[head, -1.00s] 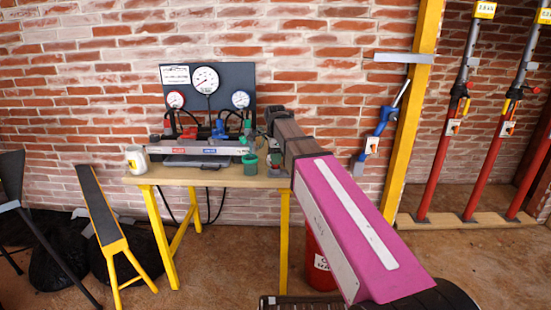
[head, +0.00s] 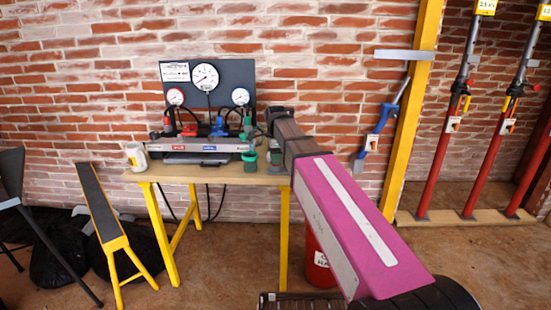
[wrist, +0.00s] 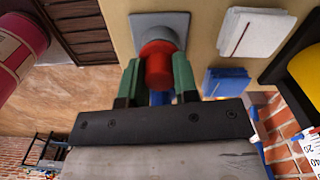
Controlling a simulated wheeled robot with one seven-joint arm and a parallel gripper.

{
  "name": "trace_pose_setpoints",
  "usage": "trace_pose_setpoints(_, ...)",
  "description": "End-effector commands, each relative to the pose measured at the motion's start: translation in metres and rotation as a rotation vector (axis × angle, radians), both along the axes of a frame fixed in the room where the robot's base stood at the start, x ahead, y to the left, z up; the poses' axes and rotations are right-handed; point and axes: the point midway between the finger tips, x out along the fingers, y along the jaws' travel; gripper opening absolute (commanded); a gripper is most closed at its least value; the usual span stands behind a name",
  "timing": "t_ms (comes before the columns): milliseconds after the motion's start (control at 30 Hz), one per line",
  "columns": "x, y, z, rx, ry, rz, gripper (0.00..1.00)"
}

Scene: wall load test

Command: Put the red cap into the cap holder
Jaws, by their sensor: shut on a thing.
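The red cap (wrist: 158,68) is a short red cylinder between the two green fingertips of my gripper (wrist: 157,82) in the wrist view. My gripper is shut on it. In the head view my gripper (head: 275,157) points down at the right end of the table, and the cap cannot be made out.
A red bucket (head: 318,262) stands below.

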Motion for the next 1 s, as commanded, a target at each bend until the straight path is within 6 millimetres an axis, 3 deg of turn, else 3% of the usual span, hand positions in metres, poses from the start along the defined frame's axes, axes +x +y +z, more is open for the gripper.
trace_pose_setpoints(367, 0.0, 0.0, -0.0021, 0.0, 0.0, 0.0, 0.03)
trace_pose_setpoints(400, 0.0, 0.0, -0.0021, 0.0, 0.0, 0.0, 0.34)
trace_pose_setpoints(467, 0.0, 0.0, -0.0021, 0.0, 0.0, 0.0, 0.54)
trace_pose_setpoints(500, 0.0, 0.0, -0.0021, 0.0, 0.0, 0.0, 0.58)
trace_pose_setpoints(667, 0.0, 0.0, -0.0021, 0.0, 0.0, 0.0, 0.58)
trace_pose_setpoints(767, 0.0, 0.0, -0.0021, 0.0, 0.0, 0.0, 0.83)
trace_pose_setpoints(1000, 0.0001, 0.0, -0.002, 0.0, 0.0, 0.0, 0.83)
